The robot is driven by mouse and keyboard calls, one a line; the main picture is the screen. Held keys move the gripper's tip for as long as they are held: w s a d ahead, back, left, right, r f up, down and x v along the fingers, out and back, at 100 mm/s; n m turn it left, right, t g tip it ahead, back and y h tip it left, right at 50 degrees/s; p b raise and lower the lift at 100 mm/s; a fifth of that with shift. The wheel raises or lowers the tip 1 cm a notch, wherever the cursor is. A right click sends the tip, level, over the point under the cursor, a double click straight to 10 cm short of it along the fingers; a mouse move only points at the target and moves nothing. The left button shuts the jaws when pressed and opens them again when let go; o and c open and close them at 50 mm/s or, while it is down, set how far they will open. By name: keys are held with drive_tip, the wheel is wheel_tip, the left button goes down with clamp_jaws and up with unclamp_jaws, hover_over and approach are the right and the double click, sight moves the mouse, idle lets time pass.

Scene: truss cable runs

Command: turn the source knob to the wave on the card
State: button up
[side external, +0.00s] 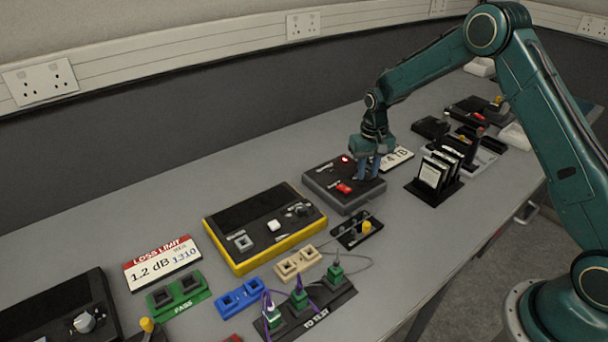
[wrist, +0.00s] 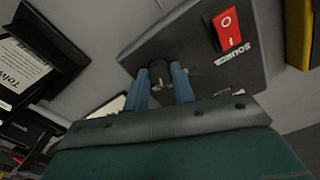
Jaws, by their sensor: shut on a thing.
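The source box (side external: 328,190), dark grey with a red rocker switch (side external: 344,188) and a small lit red lamp (side external: 345,159), sits on the bench at centre. It also shows in the wrist view (wrist: 195,60), with a label reading SOURCE. My gripper (side external: 368,176) points down over the box's right part. Its blue fingers are closed on both sides of the dark source knob (wrist: 158,72); the knob's pointer and markings cannot be read. The loss limit card (side external: 160,263), white with a red header, lies at left and reads 1.2 dB and 1310.
A yellow-edged meter (side external: 238,260) stands left of the source box. A small black tray with a yellow-capped part (side external: 366,228) is in front. A white card (side external: 398,158) lies partly behind my gripper. A card rack (side external: 440,190) stands to the right.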

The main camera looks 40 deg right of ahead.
sight(367, 173)
drive_tip(key=n, duration=0.5)
idle(0.4)
drive_tip(key=o, duration=1)
wheel_tip(367, 173, up, 14)
idle(0.5)
